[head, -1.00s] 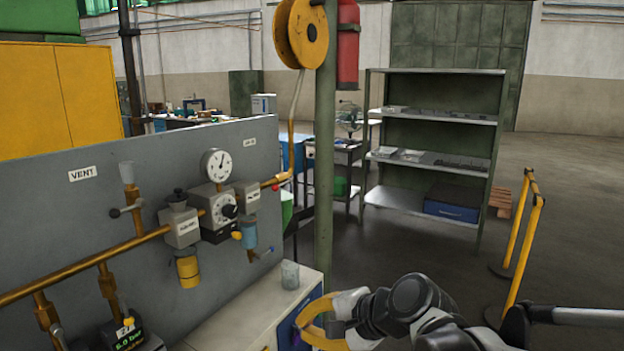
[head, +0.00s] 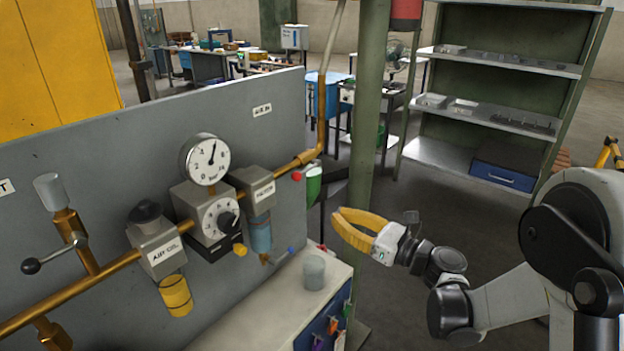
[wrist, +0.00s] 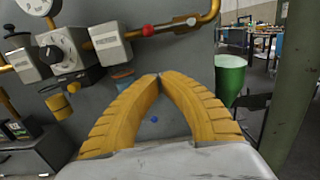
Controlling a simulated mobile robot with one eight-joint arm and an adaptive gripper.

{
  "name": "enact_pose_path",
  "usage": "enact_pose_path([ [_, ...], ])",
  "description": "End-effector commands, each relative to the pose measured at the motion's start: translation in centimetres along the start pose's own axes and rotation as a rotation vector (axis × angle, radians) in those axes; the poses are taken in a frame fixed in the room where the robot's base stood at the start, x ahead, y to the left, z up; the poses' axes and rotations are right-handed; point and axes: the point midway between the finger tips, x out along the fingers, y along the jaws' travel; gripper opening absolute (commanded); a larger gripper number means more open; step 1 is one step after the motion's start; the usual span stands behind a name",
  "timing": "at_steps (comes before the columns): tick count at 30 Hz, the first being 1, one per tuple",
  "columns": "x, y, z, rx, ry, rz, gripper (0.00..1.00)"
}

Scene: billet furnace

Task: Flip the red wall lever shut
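The red lever shows as a small red ball end (head: 297,177) in front of the brass pipe, at the right end of the grey panel under the air-in label. The red ball also shows in the wrist view (wrist: 148,30), above my fingers; the lever's handle is hard to make out. My gripper (head: 337,220) has two curved yellow fingers and is to the right of the lever and lower in the picture, apart from it. In the wrist view my fingertips (wrist: 159,77) meet or nearly meet, with nothing between them.
The panel (head: 80,140) carries a gauge (head: 205,158), a regulator (head: 207,218), filter units and a second lever with a black ball (head: 31,266). A green post (head: 370,110) stands just behind my gripper. A cup (head: 314,271) stands on the cabinet below. A shelf (head: 440,153) is behind.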

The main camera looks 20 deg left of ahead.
Motion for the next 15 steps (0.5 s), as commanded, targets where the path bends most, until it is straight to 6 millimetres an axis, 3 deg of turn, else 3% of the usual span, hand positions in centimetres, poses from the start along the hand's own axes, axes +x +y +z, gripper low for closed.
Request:
enact_pose_path([
  [8, 0.4, 0.0, 0.0, -0.003, 0.001, 0.001, 0.0],
  [15, 4.1, 0.1, -0.2, -0.004, 0.002, 0.003, 0.0],
])
